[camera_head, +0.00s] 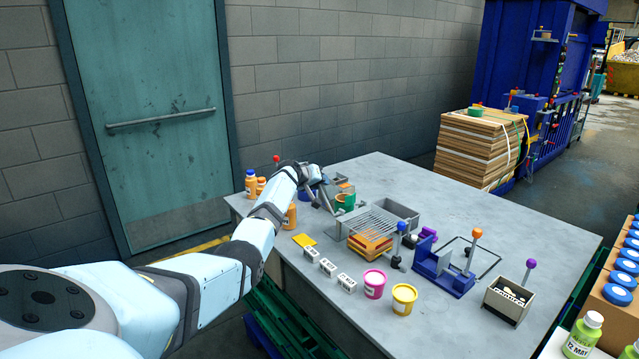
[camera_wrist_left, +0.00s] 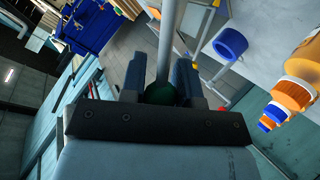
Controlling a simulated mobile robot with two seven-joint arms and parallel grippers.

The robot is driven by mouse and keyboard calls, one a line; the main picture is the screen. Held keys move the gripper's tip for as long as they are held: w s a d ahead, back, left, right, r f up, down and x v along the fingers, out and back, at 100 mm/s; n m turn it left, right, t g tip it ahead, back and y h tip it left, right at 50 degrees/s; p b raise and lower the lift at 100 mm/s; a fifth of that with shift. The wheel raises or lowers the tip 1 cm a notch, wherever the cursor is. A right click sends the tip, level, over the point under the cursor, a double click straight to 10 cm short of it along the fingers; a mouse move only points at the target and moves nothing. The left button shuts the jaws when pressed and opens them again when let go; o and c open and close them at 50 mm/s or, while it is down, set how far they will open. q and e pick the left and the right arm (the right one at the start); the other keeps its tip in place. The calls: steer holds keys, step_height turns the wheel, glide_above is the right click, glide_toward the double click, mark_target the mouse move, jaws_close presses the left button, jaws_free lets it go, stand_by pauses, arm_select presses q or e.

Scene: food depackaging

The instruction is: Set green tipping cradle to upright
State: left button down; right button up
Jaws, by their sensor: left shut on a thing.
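The green tipping cradle (camera_head: 345,203) stands near the back left of the table, just right of my left gripper (camera_head: 322,194). It is small and partly hidden in the head view, so I cannot tell its tilt. In the left wrist view my left gripper (camera_wrist_left: 158,85) is shut on a round dark green knob (camera_wrist_left: 160,96). A grey rod (camera_wrist_left: 172,40) runs from the knob away between the blue fingers. The cradle's body is not clear in the wrist view. My right gripper is not in view.
A grey wire-rack tray (camera_head: 372,220) is right of the cradle, with a blue holder (camera_head: 440,270) and pink (camera_head: 374,284) and yellow (camera_head: 404,299) tubs farther forward. The table's far right (camera_head: 500,215) is clear.

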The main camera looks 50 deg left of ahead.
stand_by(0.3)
arm_select(q)
steer(key=c, duration=0.9)
jaws_free()
steer(key=shift+f, duration=0.1)
steer(key=shift+o, duration=0.2)
steer(key=shift+w, duration=0.1)
steer(key=v, duration=1.4)
steer(key=shift+w+f, duration=0.1)
